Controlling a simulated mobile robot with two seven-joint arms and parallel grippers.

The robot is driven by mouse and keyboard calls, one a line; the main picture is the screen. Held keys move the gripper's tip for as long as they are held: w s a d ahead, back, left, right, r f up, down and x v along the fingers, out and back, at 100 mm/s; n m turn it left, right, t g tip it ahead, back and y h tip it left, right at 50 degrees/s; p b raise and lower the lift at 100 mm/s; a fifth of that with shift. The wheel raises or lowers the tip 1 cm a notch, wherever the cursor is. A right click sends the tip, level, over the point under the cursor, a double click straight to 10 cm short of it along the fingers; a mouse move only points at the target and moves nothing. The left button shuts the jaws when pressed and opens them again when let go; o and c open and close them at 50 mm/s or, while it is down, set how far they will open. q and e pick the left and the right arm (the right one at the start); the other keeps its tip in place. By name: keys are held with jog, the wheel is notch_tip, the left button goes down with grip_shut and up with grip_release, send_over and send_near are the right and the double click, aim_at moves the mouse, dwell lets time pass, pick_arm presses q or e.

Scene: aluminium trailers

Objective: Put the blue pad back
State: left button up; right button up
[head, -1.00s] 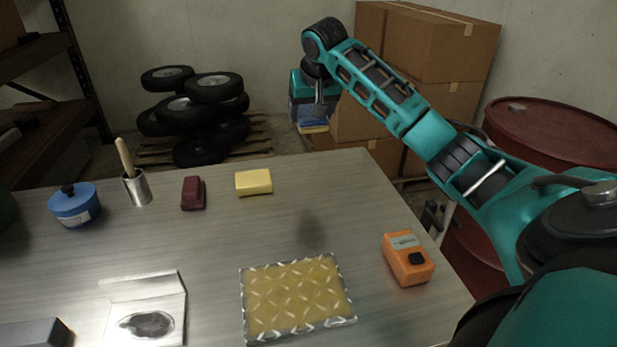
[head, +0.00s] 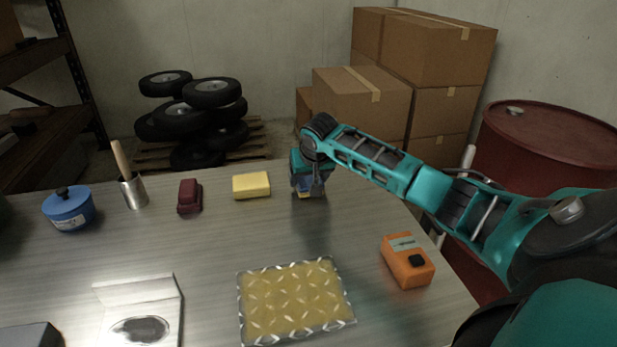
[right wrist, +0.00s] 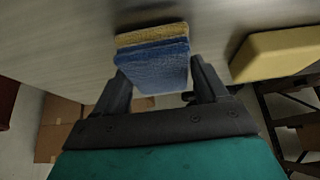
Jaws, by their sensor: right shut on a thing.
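My right gripper (right wrist: 158,88) is shut on the blue pad (right wrist: 155,65), which shows large in the right wrist view between the two fingers. The pad is blue on one part with a tan-yellow layer along its far edge. In the head view my right gripper (head: 309,190) points down at the table's back edge, right of the yellow block. Only a small part of the pad (head: 304,192) shows below it there. I cannot tell whether the pad touches the table. My left gripper is not in view.
Near the gripper, a yellow block (head: 251,185) and a dark red block (head: 189,196) lie on the metal table (head: 220,240). A yellow diamond-patterned plate (head: 293,300) and an orange device (head: 407,262) lie closer. A metal cup (head: 133,191) and blue pot (head: 69,208) stand left.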

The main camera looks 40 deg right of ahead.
jog(key=shift+f, duration=0.1)
jog(key=o, duration=0.9)
jog(key=shift+o, duration=0.2)
jog(key=shift+s+a+r, duration=0.1)
jog(key=shift+r, duration=0.35)
jog(key=p+v, duration=0.1)
jog(key=v, duration=1)
jog(key=shift+s+r, duration=0.1)
jog(key=shift+s, duration=0.05)
